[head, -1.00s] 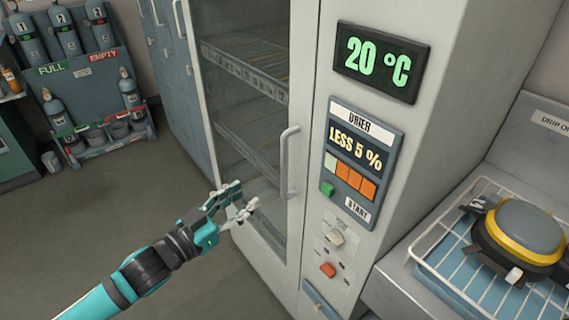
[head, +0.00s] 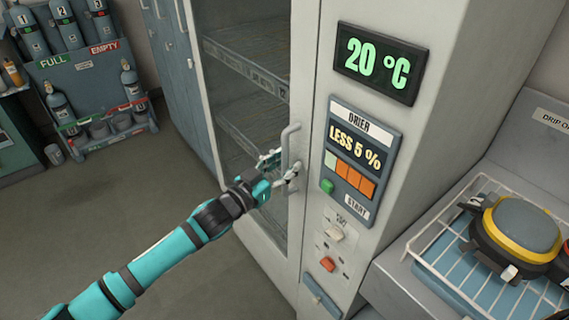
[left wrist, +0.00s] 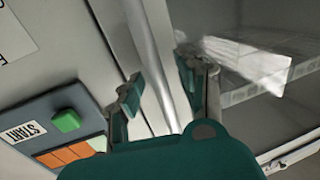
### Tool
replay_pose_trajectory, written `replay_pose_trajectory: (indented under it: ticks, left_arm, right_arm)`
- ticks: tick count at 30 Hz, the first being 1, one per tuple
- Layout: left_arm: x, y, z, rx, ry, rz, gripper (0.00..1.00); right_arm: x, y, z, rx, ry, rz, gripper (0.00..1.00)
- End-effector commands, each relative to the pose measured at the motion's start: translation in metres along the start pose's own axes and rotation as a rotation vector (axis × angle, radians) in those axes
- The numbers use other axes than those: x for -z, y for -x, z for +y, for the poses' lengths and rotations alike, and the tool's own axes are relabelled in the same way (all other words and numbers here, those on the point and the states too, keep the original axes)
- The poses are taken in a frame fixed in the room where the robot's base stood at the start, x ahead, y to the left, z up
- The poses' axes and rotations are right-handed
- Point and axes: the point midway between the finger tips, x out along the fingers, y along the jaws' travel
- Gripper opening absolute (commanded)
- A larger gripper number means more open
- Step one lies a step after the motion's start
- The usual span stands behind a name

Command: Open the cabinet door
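The drier cabinet's door has a glass pane (head: 247,120) in a pale frame and looks closed. Its vertical bar handle (head: 285,150) is on the right side of the door. My left gripper (head: 280,172) is at the lower part of the handle, fingers apart. In the left wrist view the handle bar (left wrist: 158,60) runs between the two open fingers (left wrist: 160,92). I cannot tell whether either finger touches it. My right gripper is not in view.
A control panel (head: 352,160) with a green button and a 20 °C display (head: 380,62) are right of the door. A wire rack (head: 450,250) holds a yellow-rimmed device (head: 520,228). Gas cylinders (head: 60,110) stand at the left. The floor before the door is open.

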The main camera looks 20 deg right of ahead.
Motion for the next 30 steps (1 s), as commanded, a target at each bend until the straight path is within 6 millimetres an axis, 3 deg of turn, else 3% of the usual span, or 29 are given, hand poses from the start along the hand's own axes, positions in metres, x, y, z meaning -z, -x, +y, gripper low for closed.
replay_pose_trajectory:
  ticks: [2,11,30]
  left_arm:
    - [0.0000,0.0001,0.0000,0.000,0.000,0.000,0.37]
    - [0.0000,0.0004,-0.0001,0.000,0.000,0.000,0.00]
    - [-0.0002,0.0044,-0.0011,-0.006,-0.001,-0.001,0.00]
  right_arm:
    - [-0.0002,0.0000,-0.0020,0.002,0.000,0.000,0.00]
    - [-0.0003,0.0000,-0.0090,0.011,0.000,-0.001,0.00]
    - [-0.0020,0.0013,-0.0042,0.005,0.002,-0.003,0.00]
